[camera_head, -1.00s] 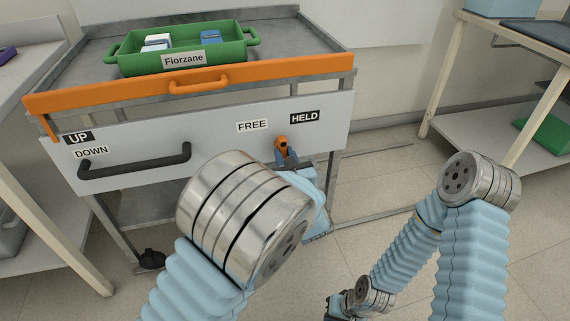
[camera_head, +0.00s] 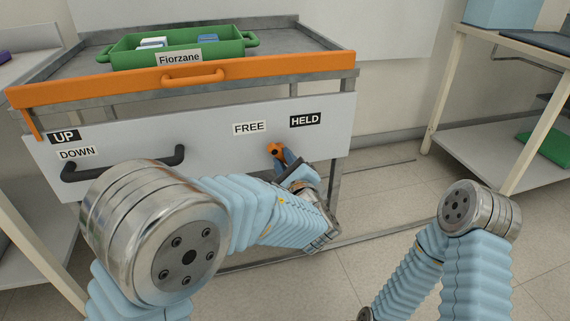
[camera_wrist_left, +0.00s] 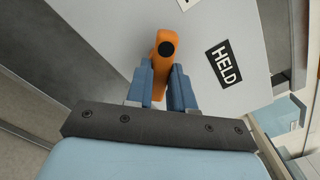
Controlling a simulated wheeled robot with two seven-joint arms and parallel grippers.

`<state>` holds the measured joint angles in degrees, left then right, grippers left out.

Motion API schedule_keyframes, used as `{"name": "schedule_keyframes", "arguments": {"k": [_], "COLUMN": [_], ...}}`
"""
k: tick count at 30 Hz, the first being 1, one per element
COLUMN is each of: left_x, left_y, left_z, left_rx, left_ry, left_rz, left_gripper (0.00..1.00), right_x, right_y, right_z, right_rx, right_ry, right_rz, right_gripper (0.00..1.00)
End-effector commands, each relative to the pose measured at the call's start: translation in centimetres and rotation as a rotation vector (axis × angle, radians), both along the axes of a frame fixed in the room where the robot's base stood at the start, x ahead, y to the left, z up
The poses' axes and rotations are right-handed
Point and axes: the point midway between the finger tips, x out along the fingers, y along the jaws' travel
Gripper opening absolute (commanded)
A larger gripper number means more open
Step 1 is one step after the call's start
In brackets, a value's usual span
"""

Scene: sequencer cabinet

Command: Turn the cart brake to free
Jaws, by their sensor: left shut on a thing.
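The orange brake lever (camera_head: 274,150) is on the cart's grey front panel (camera_head: 215,150), below and between the FREE label (camera_head: 249,128) and the HELD label (camera_head: 304,121). In the left wrist view the lever (camera_wrist_left: 163,50) has a dark round spot near its upper end, with the HELD label (camera_wrist_left: 224,63) to its right. My left gripper (camera_head: 282,157) is shut on the lever.
A black handle (camera_head: 125,165) beside the UP and DOWN labels is on the panel's left, partly behind my left arm. Above are the orange cart rail (camera_head: 110,89) and a green Fiorzane tray (camera_head: 230,50). A shelved table (camera_head: 490,150) stands right.

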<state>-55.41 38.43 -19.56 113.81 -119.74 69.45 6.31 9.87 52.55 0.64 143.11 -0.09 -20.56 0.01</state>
Motion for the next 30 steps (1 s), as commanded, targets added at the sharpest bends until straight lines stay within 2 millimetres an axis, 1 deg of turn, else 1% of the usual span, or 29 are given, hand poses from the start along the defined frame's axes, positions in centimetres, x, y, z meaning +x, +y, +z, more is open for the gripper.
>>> {"name": "schedule_keyframes", "arguments": {"k": [6,17,18,22,23,30], "left_x": [0.00,-0.02,-0.02,-0.01,-0.01,-0.03], "left_y": [0.00,-0.02,-0.01,-0.01,-0.02,-0.02], "left_z": [-0.08,-0.09,-0.08,-0.06,-0.06,-0.03], "left_rx": [-0.029,-0.033,-0.033,-0.032,-0.032,-0.031], "left_ry": [-0.006,-0.007,-0.007,-0.007,-0.007,-0.008], "left_rz": [-0.001,-0.001,-0.001,-0.001,-0.001,-0.001], "left_gripper": [0.00,0.00,0.25,0.45,0.48,0.48], "right_x": [0.01,0.01,0.00,0.00,0.01,0.01], "right_y": [0.00,0.00,0.00,0.00,0.00,-0.01], "right_z": [-0.12,-0.12,-0.12,-0.12,-0.12,-0.11], "right_rx": [0.000,0.000,0.000,0.000,0.000,0.000], "right_ry": [-0.001,0.000,0.000,0.000,0.000,-0.001], "right_rz": [0.000,0.000,0.000,0.000,0.000,0.000], "right_gripper": [0.00,0.00,0.00,0.00,0.00,0.00]}}
